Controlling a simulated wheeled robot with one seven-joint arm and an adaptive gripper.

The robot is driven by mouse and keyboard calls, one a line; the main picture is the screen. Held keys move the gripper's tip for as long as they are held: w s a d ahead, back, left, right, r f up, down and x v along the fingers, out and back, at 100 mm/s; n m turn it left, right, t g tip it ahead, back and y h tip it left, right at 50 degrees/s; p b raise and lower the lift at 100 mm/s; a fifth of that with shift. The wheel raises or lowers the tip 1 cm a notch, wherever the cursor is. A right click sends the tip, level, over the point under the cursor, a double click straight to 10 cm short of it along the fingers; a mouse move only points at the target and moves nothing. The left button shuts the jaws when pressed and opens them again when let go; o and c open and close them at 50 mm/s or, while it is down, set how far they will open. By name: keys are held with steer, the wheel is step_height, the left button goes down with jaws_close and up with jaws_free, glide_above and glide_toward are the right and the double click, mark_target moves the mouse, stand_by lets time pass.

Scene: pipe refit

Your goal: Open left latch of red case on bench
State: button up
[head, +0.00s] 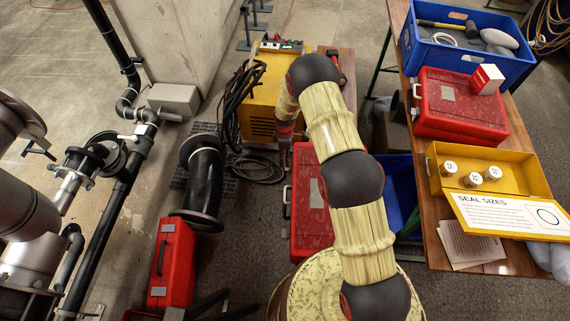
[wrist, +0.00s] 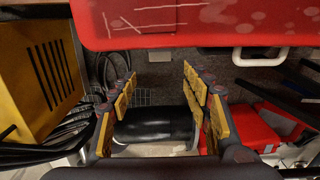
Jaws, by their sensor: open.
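A red case (head: 312,222) lies in the middle of the head view, partly hidden behind my arm, with a white handle on its left side. In the wrist view the red case (wrist: 190,22) fills the top, with its white handle (wrist: 262,56) right of centre. A small pale grey piece (wrist: 160,55), which looks like a latch, hangs at its edge left of the handle. My gripper (wrist: 158,76) is open and empty, its two fingers spread below that piece and apart from it.
A yellow vented box (wrist: 42,75) stands close on the left in the wrist view. A black pipe elbow (head: 203,180) and another red case (head: 172,262) lie lower down. A bench at right holds a blue crate (head: 425,62), a third red case (head: 445,118) and an open yellow case (head: 520,172).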

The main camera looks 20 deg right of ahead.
mark_target(288, 169)
step_height(288, 169, down, 7)
steer(key=shift+f+b, duration=0.1)
steer(key=shift+b, duration=0.5)
steer(key=shift+c, duration=0.4)
steer(key=c, duration=1)
